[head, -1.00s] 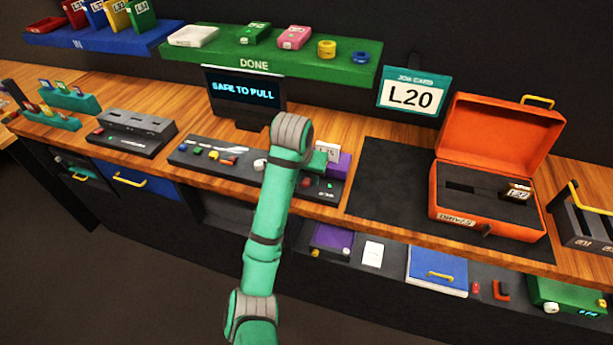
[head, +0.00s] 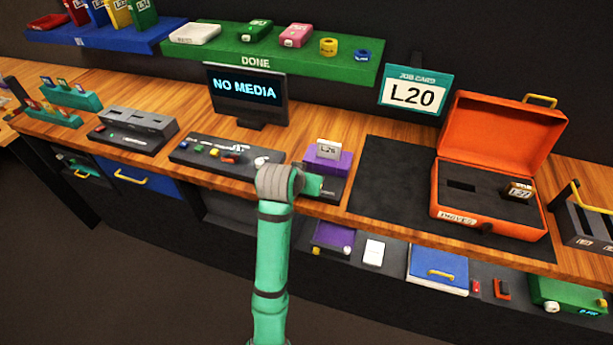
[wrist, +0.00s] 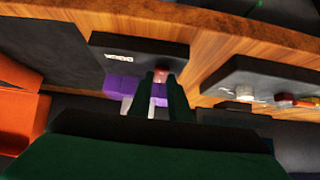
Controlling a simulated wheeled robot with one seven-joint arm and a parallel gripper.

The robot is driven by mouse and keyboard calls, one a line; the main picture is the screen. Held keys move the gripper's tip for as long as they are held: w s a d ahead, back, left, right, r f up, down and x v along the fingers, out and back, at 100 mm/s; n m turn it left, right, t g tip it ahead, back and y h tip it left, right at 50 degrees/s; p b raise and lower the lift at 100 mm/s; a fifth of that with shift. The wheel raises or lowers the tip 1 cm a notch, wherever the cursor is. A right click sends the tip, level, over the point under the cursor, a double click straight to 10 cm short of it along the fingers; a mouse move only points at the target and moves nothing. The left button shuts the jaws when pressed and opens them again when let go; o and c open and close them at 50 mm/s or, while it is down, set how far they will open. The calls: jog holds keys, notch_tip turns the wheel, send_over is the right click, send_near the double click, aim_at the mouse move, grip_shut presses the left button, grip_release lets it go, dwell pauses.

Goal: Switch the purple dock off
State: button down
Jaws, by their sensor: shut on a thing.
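The purple dock (head: 343,162) stands on a dark base on the wooden bench, right of centre in the head view. In the head view my arm and wrist hide the fingertips and the knob. A monitor (head: 245,92) reads "NO MEDIA".
A control panel (head: 215,155) with coloured knobs lies left of the dock. A dark mat (head: 385,180) and an open orange case (head: 450,205) are to the right. The green shelf (head: 255,62) and the job card L20 (head: 413,95) stand behind.

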jog(key=shift+s+a+t, duration=0.1)
jog(key=shift+t, duration=0.3)
jog(key=c, duration=1.6)
grip_release()
jog(key=shift+c, duration=0.2)
jog(key=v, duration=1)
jog(key=shift+s+a+r, duration=0.15)
jog(key=shift+s+a, duration=0.05)
jog(key=shift+s, duration=0.15)
